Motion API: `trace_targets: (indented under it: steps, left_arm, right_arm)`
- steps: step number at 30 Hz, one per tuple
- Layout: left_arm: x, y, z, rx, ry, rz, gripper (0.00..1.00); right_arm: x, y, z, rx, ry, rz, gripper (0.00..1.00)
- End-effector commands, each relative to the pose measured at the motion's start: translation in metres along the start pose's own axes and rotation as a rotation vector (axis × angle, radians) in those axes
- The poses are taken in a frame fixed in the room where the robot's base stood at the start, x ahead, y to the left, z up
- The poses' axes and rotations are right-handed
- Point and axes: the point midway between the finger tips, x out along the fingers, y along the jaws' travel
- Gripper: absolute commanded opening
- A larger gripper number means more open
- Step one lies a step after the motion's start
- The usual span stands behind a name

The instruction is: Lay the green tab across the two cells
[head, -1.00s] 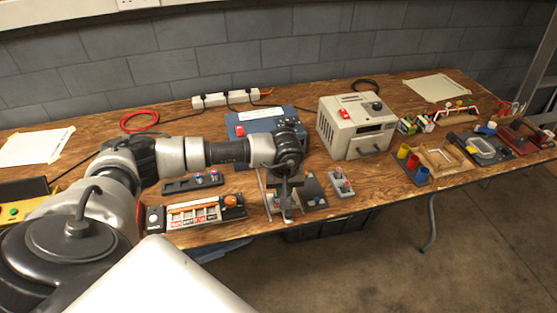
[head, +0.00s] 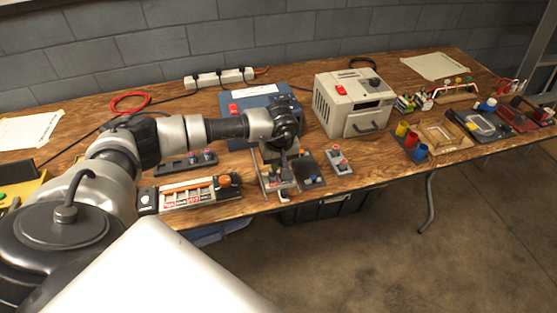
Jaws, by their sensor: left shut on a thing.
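My left gripper (head: 283,172) points down over a small fixture (head: 267,184) near the table's front edge, in the middle of the head view. It is shut on a small thin piece, most likely the green tab, but the piece's colour and outline are too small and too covered to make out. The two cells cannot be told apart under and beside the gripper and wrist. Whether the held piece touches the fixture cannot be told. My right gripper is not in view.
A dark plate (head: 309,169) and a grey block with red knobs (head: 338,161) stand just right of the gripper. A tray with an orange knob (head: 195,193) lies to the left. A blue case (head: 240,111) and a beige power unit (head: 352,104) stand behind.

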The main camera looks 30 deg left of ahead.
Motion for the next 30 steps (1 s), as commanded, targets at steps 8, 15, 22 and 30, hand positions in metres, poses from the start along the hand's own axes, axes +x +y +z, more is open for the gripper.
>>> trace_targets:
  steps: [8, 15, 22, 30]
  left_arm:
    - [0.0033, 0.0001, 0.0001, 0.000, 0.001, 0.001, 0.00]
    - [0.0033, 0.0000, 0.0002, 0.000, 0.000, 0.001, 0.00]
    - [0.0047, 0.0000, 0.0005, 0.000, 0.001, 0.001, 0.00]
    - [0.0041, 0.0000, 0.0006, 0.000, 0.000, 0.001, 0.00]
  right_arm:
    - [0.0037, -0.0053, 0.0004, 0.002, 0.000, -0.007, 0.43]
    - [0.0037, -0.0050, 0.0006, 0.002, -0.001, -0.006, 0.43]
    - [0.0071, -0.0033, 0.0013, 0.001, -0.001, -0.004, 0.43]
    - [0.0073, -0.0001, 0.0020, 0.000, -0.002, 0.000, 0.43]
